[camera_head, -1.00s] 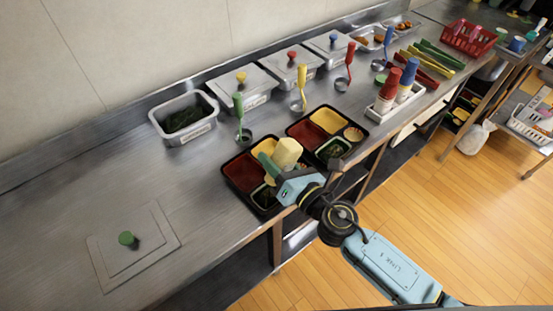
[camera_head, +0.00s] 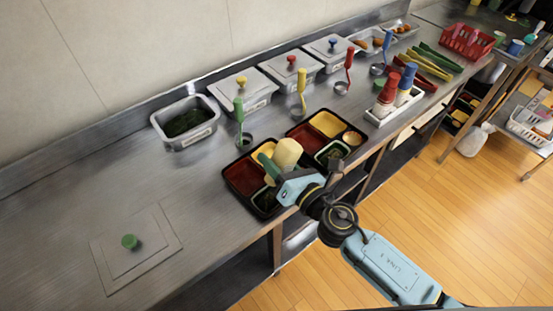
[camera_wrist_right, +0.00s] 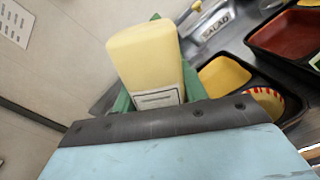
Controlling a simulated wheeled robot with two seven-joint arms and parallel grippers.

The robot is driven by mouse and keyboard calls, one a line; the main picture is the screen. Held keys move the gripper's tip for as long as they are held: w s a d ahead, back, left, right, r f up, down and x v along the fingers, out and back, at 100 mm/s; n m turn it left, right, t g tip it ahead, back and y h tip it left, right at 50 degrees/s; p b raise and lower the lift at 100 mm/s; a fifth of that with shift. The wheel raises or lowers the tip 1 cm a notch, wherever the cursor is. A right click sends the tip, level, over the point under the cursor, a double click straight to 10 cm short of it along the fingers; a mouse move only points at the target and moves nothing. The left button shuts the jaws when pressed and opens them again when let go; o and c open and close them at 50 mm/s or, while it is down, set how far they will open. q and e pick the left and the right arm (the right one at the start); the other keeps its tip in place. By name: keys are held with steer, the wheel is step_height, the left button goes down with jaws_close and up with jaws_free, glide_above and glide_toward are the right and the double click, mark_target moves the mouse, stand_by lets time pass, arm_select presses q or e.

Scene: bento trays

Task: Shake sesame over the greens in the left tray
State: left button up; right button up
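The left tray (camera_head: 232,187) is black, with red and yellow compartments; dark greens (camera_head: 265,199) lie in its front compartment, partly hidden by my arm. My right gripper (camera_head: 277,168) is above this tray, its green fingers shut on a pale yellow shaker (camera_head: 287,152). In the right wrist view the shaker (camera_wrist_right: 148,58) sits tilted between the fingers (camera_wrist_right: 155,75), with a white label low on its side. Its sprinkling end and any falling sesame cannot be made out. My left gripper is not in view.
The right tray (camera_head: 297,133) stands close beside the left one. Behind are a steel bin of greens (camera_head: 185,121), lidded bins (camera_head: 243,92) and upright coloured ladles (camera_head: 301,88). A bottle caddy (camera_head: 397,105) stands right. The counter's left is clear around a flat lid (camera_head: 137,256).

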steer(key=shift+f+b, duration=0.35)
steer(key=shift+f, duration=0.45)
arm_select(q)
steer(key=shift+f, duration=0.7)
arm_select(e)
steer(key=shift+r, duration=0.1)
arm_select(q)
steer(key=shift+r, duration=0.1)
arm_select(e)
steer(key=shift+r, duration=0.1)
step_height(320, 180, up, 4)
steer(key=p, duration=0.4)
steer(key=shift+f, duration=0.2)
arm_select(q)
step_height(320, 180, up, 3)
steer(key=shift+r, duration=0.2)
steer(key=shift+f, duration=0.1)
arm_select(e)
steer(key=shift+f, duration=0.15)
step_height(320, 180, down, 4)
steer(key=b, duration=0.4)
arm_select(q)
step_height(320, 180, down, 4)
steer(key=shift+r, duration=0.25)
arm_select(e)
steer(key=shift+r, duration=0.25)
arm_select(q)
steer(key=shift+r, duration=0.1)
arm_select(e)
steer(key=shift+r, duration=0.1)
